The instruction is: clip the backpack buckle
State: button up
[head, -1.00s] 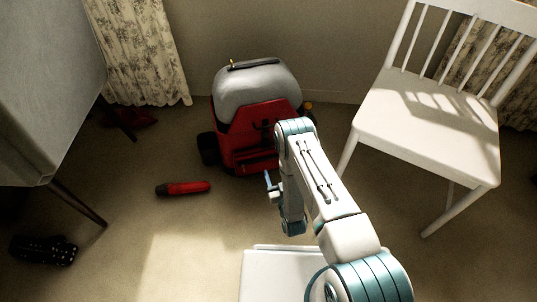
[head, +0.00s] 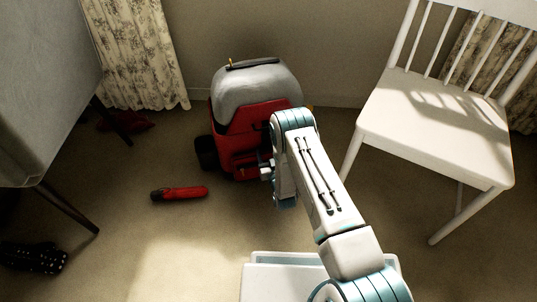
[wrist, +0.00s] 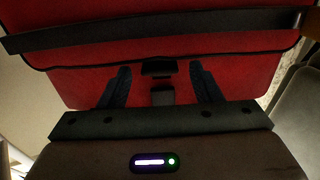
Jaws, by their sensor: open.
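The backpack (head: 250,115) is red with a rounded grey top and stands upright on the floor by the wall. In the wrist view its red front (wrist: 225,60) fills the upper part. A small black buckle part (wrist: 158,67) sits at the middle of its lower edge. A second dark buckle piece (wrist: 162,95) is just below it; a narrow gap seems to separate the two. My gripper (wrist: 160,72) is open, with one dark finger on each side of the buckle pieces. In the head view my arm hides most of the gripper and the buckle.
A white chair (head: 440,115) stands to the right. A red cylindrical object (head: 180,194) lies on the floor left of my arm. A black dotted object (head: 35,258) lies at far left, below a grey cabinet (head: 45,90) on thin legs.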

jog(key=shift+c, duration=0.4)
grip_shut()
jog(key=shift+r+p, duration=0.95)
jog(key=shift+r, duration=0.4)
jog(key=shift+f, duration=0.1)
jog(key=shift+o, duration=0.4)
grip_release()
jog(key=shift+s, duration=0.1)
